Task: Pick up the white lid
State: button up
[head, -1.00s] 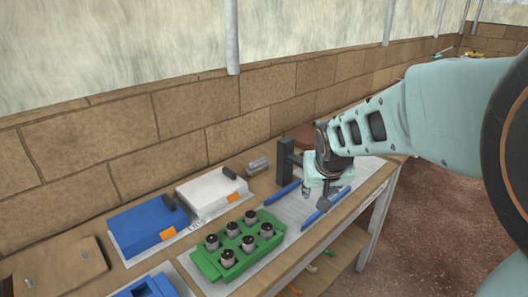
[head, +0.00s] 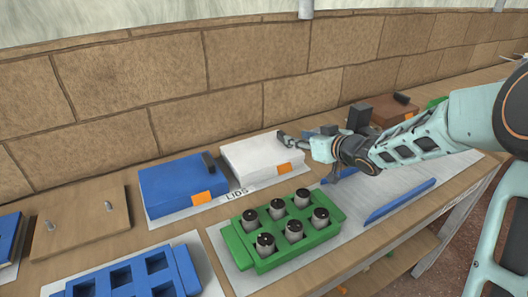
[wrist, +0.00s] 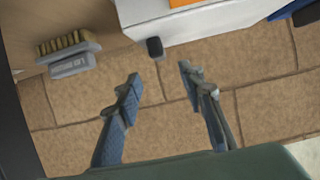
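The white lid (head: 258,160) is a flat white block with an orange tag, lying behind the "LIDS" label on the bench. In the wrist view the white lid (wrist: 200,24) fills the top middle, with its dark handle (wrist: 155,47) at the edge. My gripper (head: 288,139) is at the lid's back right corner in the head view, where its fingertips partly overlap the handle. In the wrist view my gripper (wrist: 159,75) is open, with a clear gap between its fingers. The handle is just beyond this gap, and nothing is held.
A blue lid (head: 180,188) lies left of the white one. A green holder (head: 281,262) with several dark-topped cylinders stands in front. A blue rack (head: 100,284) is at front left. The brick wall (head: 235,90) is close behind. A brush (wrist: 62,43) shows in the wrist view.

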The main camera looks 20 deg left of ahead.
jog(key=x, duration=0.3)
jog(key=b+x, duration=0.1)
jog(key=x, duration=0.2)
jog(key=b+x, duration=0.1)
jog(key=x, duration=0.2)
jog(key=shift+s+f, duration=0.15)
jog(key=shift+f, duration=0.25)
jog(key=shift+d, duration=0.1)
jog(key=shift+c, duration=0.2)
grip_shut()
